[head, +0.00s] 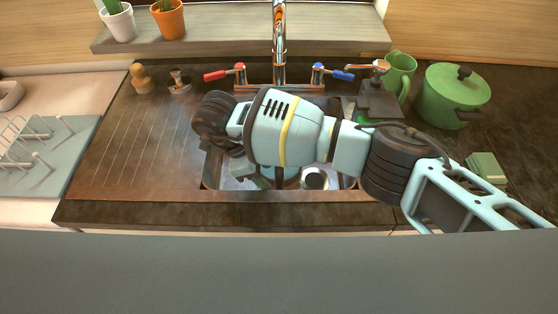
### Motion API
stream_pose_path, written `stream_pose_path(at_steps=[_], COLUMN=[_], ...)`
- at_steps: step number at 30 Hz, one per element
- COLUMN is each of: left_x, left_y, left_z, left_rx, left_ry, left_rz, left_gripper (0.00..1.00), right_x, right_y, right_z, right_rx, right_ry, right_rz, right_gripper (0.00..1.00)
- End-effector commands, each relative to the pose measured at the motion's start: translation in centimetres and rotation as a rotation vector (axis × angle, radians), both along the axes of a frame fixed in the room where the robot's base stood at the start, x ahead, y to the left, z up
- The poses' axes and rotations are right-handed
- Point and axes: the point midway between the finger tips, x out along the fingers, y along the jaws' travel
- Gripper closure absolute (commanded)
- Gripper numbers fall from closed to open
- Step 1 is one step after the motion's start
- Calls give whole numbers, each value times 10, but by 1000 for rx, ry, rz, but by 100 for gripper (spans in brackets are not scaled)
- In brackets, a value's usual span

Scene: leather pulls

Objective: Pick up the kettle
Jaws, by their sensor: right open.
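My right arm comes in from the right and reaches across the sink (208,182), hiding much of it. Its gripper (226,148) is at the far end of the arm, by the sink's left side. It is open, though its fingers are mostly hidden behind my arm. A whitish round thing with a dark centre (315,179) shows in the sink below my arm; I cannot tell whether it is the kettle. A green lidded pot (452,98) stands on the counter at right, apart from the gripper, with no spout visible. My left gripper is not in view.
A tap (279,40) with red (216,75) and blue (342,75) handles rises behind the sink. A green jug (400,70) stands beside the pot. Green sponges (486,168) lie at right, a dish rack (30,145) at left.

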Motion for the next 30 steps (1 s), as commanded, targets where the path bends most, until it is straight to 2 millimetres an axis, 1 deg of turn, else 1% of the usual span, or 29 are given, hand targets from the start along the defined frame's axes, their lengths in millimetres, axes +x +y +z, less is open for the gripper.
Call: stream_pose_path(at_steps=[4,7,16,19,24,30], left_x=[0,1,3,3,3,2], left_y=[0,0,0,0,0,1], left_z=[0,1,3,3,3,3], left_rx=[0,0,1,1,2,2], left_ry=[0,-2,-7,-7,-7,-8], left_rz=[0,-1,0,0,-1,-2], left_gripper=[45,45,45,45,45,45], right_x=[0,0,0,0,0,0], right_y=[-1,-4,-18,-20,-20,-20], right_z=[-2,-8,-44,-48,-48,-48], right_rx=[1,0,1,1,1,1], right_ry=[0,2,1,1,0,0], right_rz=[0,-2,-2,0,0,0], right_gripper=[55,55,55,55,55,81])
